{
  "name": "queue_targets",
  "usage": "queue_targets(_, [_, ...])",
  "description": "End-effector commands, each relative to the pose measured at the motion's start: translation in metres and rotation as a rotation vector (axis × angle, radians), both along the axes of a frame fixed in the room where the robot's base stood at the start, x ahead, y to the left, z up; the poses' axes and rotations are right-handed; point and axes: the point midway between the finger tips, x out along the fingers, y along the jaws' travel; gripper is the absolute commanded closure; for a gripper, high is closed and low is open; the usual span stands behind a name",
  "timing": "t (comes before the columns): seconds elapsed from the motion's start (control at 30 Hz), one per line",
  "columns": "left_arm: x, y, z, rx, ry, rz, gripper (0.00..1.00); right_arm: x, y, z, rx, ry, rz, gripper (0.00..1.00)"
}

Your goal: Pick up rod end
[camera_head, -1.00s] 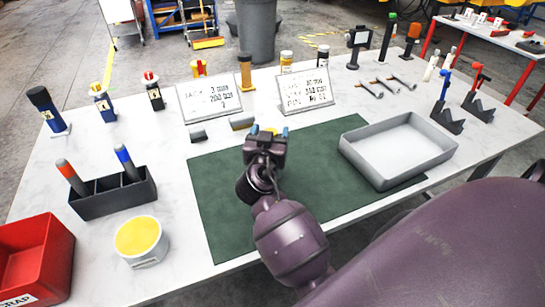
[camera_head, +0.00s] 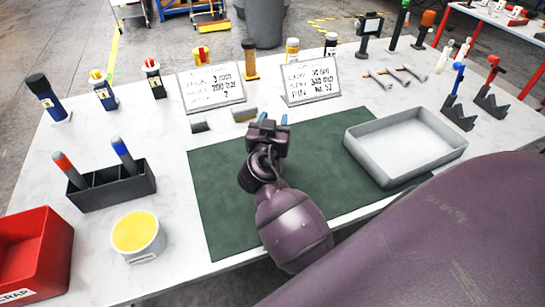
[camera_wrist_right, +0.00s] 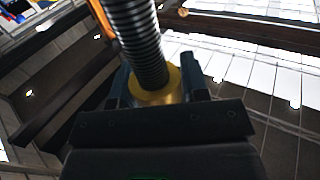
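My right gripper (camera_head: 268,127) is over the far part of the green mat, at the end of my purple arm. In the right wrist view, a dark ribbed, thread-like shaft (camera_wrist_right: 142,40) rises from a yellow brass-coloured collar (camera_wrist_right: 160,88). I take this piece to be the rod end. The collar sits between the two fingers of my right gripper (camera_wrist_right: 160,92), which appear closed on both sides of it. In the head view the held piece is too small and covered to make out clearly. My left gripper is not in view.
A black holder (camera_head: 112,193), a yellow-topped tub (camera_head: 138,236) and a red scrap bin (camera_head: 40,258) are at left.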

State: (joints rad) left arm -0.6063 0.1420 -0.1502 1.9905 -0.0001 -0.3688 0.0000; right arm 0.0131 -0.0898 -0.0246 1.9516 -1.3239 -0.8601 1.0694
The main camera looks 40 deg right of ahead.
Motion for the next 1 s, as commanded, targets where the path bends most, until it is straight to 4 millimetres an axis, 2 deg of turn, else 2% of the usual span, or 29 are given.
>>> queue_targets(0.03, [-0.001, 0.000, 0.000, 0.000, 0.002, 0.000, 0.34, 0.000, 0.000, 0.000, 0.000, 0.000, 0.000, 0.66])
queue_targets(0.2, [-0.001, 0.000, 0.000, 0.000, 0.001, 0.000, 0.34, 0.000, 0.000, 0.000, 0.000, 0.000, 0.000, 0.92])
queue_targets(0.27, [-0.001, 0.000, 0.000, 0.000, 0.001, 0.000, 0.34, 0.000, 0.000, 0.000, 0.000, 0.000, 0.000, 1.00])
queue_targets(0.73, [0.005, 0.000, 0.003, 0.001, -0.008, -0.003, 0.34, 0.000, 0.000, 0.005, -0.001, -0.003, 0.000, 1.00])
queue_targets(0.87, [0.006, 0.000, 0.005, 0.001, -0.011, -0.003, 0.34, 0.000, 0.000, 0.019, 0.001, -0.006, 0.000, 1.00])
queue_targets(1.0, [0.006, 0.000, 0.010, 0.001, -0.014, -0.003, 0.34, 0.001, 0.000, 0.045, 0.002, -0.011, 0.000, 1.00])
